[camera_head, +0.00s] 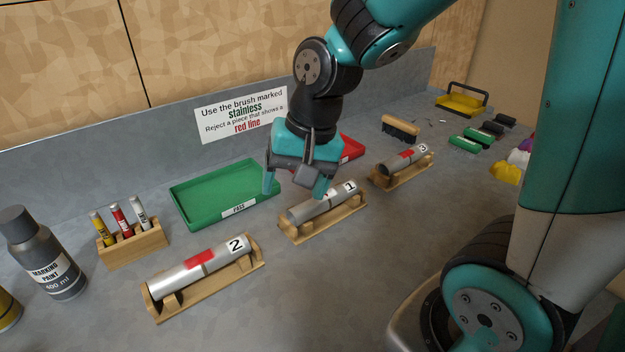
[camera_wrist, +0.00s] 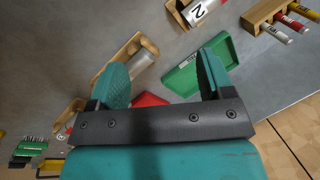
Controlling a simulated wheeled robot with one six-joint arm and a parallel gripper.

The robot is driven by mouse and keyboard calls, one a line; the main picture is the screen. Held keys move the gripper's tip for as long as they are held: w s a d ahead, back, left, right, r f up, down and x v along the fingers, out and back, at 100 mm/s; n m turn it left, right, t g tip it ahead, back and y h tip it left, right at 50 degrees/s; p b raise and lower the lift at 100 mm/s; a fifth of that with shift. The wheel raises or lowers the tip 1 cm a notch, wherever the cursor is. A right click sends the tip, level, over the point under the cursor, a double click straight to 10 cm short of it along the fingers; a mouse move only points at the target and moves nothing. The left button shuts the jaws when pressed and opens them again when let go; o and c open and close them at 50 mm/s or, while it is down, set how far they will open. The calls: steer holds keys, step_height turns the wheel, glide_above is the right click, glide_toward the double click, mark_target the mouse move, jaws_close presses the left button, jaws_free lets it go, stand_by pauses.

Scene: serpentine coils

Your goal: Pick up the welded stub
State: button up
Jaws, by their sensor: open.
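Three grey metal cylinders lie on wooden cradles; I cannot tell which is meant by the welded stub. Stub 2 (camera_head: 205,260), with a red band, is at the front left. Stub 1 (camera_head: 308,210) is in the middle, partly covered by a finger in the head view. Stub 3 (camera_head: 400,161), with a red band, is farther right. My gripper (camera_head: 295,189) is open and empty, fingers down, in front of the green tray and near stub 1. In the wrist view, stub 1 (camera_wrist: 145,61) shows between the fingers, beyond the tips, and stub 2 (camera_wrist: 198,12) is at the top.
A green PASS tray (camera_head: 222,196) and a partly hidden red tray (camera_head: 352,149) lie behind the stubs. A marker rack (camera_head: 134,247) and paint can (camera_head: 45,262) stand left. A brush (camera_head: 400,130), green-handled items (camera_head: 465,144) and yellow tray (camera_head: 460,103) are right. The sign mentions stainless brush.

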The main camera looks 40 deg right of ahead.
steer(key=w+d+r+m+h+p, duration=0.2)
steer(key=w+d+m+p, duration=0.25)
steer(key=d+m, duration=0.4)
steer(key=m+p, duration=0.1)
steer(key=m, duration=0.2)
glide_toward(328, 194)
steer(key=shift+m+h, duration=0.3)
steer(key=shift+m, duration=0.15)
steer(key=f+p, duration=0.1)
steer(key=f, duration=0.1)
steer(key=a+f+p, duration=0.1)
steer(key=f, duration=0.2)
steer(key=shift+w+f+p, duration=0.1)
steer(key=shift+w+p, duration=0.15)
steer(key=shift+p, duration=0.15)
steer(key=shift+w+d+f+p, duration=0.15)
steer(key=shift+f+p, duration=0.3)
steer(key=shift+f, duration=0.55)
steer(key=shift+w+f+p, duration=0.2)
steer(key=shift+f+p, duration=0.3)
steer(key=shift+f, duration=0.5)
steer(key=shift+w+d+f+p, duration=0.15)
steer(key=shift+f+p, duration=0.3)
steer(key=shift+f, duration=0.55)
steer(key=shift+a, duration=0.1)
steer(key=c, duration=1.2)
steer(key=shift+r, duration=0.1)
steer(key=shift+c, duration=0.2)
